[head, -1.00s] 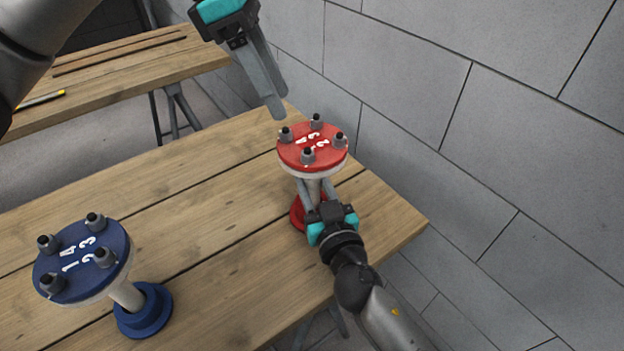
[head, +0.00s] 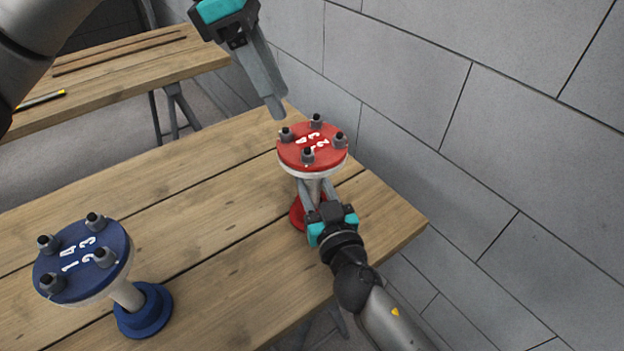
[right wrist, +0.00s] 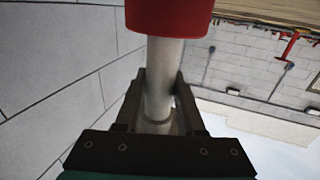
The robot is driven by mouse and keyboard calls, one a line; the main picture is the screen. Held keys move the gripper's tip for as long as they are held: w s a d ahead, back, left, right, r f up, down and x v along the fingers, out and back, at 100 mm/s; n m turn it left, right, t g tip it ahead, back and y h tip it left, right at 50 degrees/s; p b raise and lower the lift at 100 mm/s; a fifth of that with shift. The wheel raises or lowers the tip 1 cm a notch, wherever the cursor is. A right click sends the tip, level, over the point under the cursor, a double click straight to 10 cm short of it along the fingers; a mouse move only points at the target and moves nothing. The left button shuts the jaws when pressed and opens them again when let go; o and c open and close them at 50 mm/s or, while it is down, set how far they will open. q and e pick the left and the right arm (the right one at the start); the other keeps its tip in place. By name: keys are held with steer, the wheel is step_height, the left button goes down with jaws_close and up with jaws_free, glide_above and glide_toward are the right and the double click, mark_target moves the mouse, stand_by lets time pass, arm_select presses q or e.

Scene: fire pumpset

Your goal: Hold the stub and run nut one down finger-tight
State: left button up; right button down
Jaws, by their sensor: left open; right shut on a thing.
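The stub is a grey pipe (head: 313,187) with a red numbered flange (head: 322,158) on top and a red foot (head: 297,214). It stands upright on the wooden bench. Several dark studs with grey nuts stand around the flange, one at its left edge (head: 286,135); the small numerals do not let me tell which is nut one. My right gripper (head: 313,189) is shut on the pipe below the flange; the right wrist view shows its fingers on both sides of the pipe (right wrist: 164,80). My left gripper (head: 276,108) is open and empty, just above and left of the flange, its fingers nearly overlapping in view.
A blue-flanged stub (head: 117,262) with several nuts stands at the front left of the bench (head: 190,200). A grey block wall (head: 410,90) runs close along the right. Another wooden bench (head: 120,60) is behind at the left. The bench between the stubs is clear.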

mark_target(306, 152)
arm_select(q)
steer(key=shift+o, duration=0.3)
steer(key=d+f+n, duration=0.1)
steer(key=f+n, duration=0.1)
steer(key=n, duration=0.8)
steer(key=d+f+n+g, duration=0.1)
steer(key=f+n, duration=0.2)
steer(key=n, duration=0.8)
steer(key=d+f+n, duration=0.1)
steer(key=f+n, duration=0.2)
steer(key=n, duration=0.7)
steer(key=shift+w+f+n+g, duration=0.15)
steer(key=shift+f+n+g, duration=0.1)
steer(key=shift+n+g, duration=0.05)
jaws_close()
